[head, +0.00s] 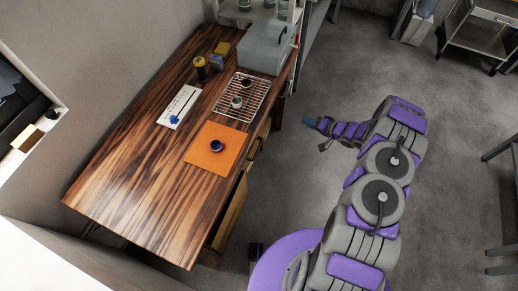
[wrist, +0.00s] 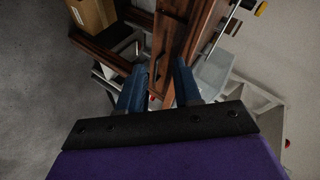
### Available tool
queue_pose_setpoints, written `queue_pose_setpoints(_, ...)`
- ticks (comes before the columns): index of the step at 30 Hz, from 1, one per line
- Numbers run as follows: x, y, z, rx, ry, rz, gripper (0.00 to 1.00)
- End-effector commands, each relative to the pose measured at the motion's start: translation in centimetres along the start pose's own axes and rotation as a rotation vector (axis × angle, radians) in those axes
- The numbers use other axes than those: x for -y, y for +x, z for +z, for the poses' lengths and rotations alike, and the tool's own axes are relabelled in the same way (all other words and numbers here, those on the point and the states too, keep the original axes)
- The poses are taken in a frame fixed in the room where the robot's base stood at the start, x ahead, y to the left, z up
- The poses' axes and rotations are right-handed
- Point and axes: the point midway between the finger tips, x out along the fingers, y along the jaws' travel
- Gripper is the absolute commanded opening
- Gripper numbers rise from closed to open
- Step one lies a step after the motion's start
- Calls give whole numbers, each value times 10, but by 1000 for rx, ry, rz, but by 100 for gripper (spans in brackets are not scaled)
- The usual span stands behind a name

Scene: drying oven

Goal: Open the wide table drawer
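The brown striped wooden table (head: 120,190) stands against the wall on the left in the head view. A wooden drawer front (head: 258,140) with a dark handle shows under its right edge and looks closed. In the wrist view a wooden front (wrist: 168,35) runs up the picture, with a thin dark bar-like handle near the fingertips. My gripper (head: 314,122) points left toward the table, apart from it in the head view. Its two blue fingers (wrist: 160,72) are spread in the wrist view, with nothing visibly held. Whether the handle lies between them in depth is unclear.
On the table are an orange mat (head: 200,158) with a blue round item, a wire rack (head: 256,88), a white board (head: 180,107), jars and a grey oven (head: 263,48). A cardboard box (wrist: 93,14) shows in the wrist view.

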Motion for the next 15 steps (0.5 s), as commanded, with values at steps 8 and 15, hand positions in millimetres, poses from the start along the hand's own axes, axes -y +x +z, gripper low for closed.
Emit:
queue_pose_setpoints(8, -10, 1, 112, 172, 235, -260, 33)
queue_pose_setpoints(15, -9, -10, 158, 257, 352, -371, 33)
